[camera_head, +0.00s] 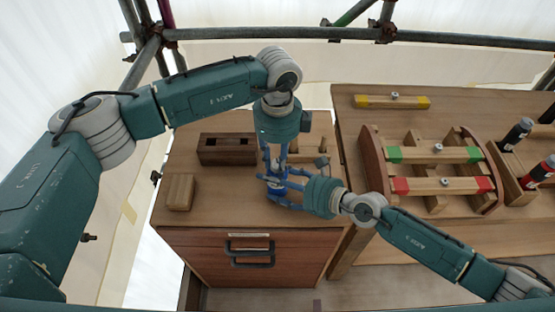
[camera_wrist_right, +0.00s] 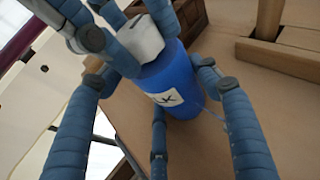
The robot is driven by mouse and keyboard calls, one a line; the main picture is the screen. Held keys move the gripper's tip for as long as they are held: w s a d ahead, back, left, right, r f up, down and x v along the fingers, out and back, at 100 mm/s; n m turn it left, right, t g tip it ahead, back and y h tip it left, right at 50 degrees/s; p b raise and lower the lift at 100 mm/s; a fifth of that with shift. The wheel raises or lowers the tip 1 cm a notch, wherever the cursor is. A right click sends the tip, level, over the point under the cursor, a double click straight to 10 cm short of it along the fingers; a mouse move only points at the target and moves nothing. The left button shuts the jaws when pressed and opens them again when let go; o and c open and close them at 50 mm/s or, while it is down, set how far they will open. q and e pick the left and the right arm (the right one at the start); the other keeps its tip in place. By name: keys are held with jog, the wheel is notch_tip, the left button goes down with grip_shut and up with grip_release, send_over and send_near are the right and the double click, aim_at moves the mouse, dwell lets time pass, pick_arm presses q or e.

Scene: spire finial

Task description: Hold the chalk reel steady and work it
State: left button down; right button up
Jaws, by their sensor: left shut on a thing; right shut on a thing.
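The chalk reel is a blue cylinder with a white label; it stands on the small cabinet's wooden top in the head view (camera_head: 277,187) and fills the middle of the right wrist view (camera_wrist_right: 170,82). My left gripper (camera_head: 273,172) points down from above and is shut on the reel's upper part, where a pale cap (camera_wrist_right: 140,38) shows in the right wrist view. My right gripper (camera_head: 277,192) comes in from the right, low down, and is shut around the blue body. The fingers hide much of the reel in the head view.
A dark slotted wooden block (camera_head: 228,149) and a small wooden block (camera_head: 180,192) share the cabinet top. A wooden fixture (camera_head: 315,158) stands behind the right gripper. The bench at right holds a curved wooden frame (camera_head: 372,155) with green-ended and red-ended bars.

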pick_arm(q)
jog(key=c, duration=1.4)
grip_release()
jog(key=shift+r, duration=0.15)
notch_tip(320, 180, up, 12)
jog(key=shift+f, duration=0.15)
